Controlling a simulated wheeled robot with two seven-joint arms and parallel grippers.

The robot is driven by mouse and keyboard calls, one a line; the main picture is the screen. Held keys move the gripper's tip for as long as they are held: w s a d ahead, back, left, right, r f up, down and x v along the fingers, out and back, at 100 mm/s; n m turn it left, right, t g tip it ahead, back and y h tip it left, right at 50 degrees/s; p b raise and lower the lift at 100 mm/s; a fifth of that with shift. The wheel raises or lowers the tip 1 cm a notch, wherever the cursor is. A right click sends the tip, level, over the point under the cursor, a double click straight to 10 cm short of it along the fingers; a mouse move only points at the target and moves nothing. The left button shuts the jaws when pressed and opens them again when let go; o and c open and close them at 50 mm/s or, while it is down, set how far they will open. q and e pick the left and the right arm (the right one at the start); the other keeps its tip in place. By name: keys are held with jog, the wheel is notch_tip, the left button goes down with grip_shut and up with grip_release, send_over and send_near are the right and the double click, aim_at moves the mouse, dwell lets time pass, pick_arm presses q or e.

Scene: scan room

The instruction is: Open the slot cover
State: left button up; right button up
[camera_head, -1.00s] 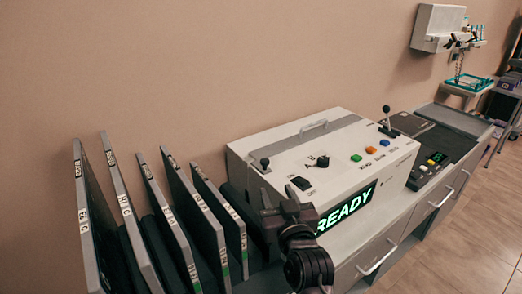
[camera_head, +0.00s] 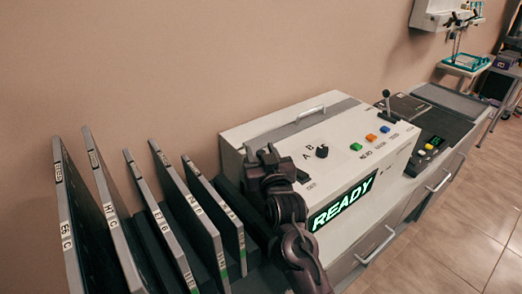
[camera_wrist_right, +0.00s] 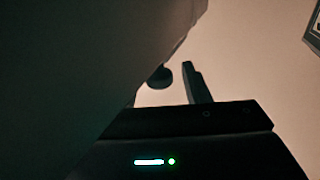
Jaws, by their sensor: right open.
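The white scanner box (camera_head: 335,140) stands on the counter, its lit panel (camera_head: 343,202) reading READY. A grey strip with a metal handle (camera_head: 310,112) runs along its top back; I cannot tell for certain whether this is the slot cover. My right gripper (camera_head: 264,155) is open, at the left end of the box top, and hides the black knob there. In the right wrist view a dark finger (camera_wrist_right: 198,84) shows beside a small dark rounded knob (camera_wrist_right: 160,77), with a gap between them. A large dark shape fills the left there. My left gripper is not in view.
Several upright grey folders (camera_head: 105,210) stand left of the box, close to my right arm. A selector knob (camera_head: 321,151), coloured buttons (camera_head: 371,138) and a lever (camera_head: 387,103) stand on the box top. A dark keypad unit (camera_head: 432,145) lies to the right.

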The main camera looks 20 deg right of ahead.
grip_shut()
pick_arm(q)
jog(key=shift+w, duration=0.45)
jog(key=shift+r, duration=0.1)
pick_arm(e)
jog(key=shift+w, duration=0.15)
jog(key=w, duration=0.2)
jog(key=w+a, duration=0.1)
jog(key=w, duration=0.1)
jog(key=w+a+p, duration=0.1)
jog(key=w, duration=0.1)
jog(key=shift+w+a, duration=0.15)
jog(key=shift+w, duration=0.05)
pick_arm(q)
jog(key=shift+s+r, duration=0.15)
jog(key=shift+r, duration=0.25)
pick_arm(e)
grip_release()
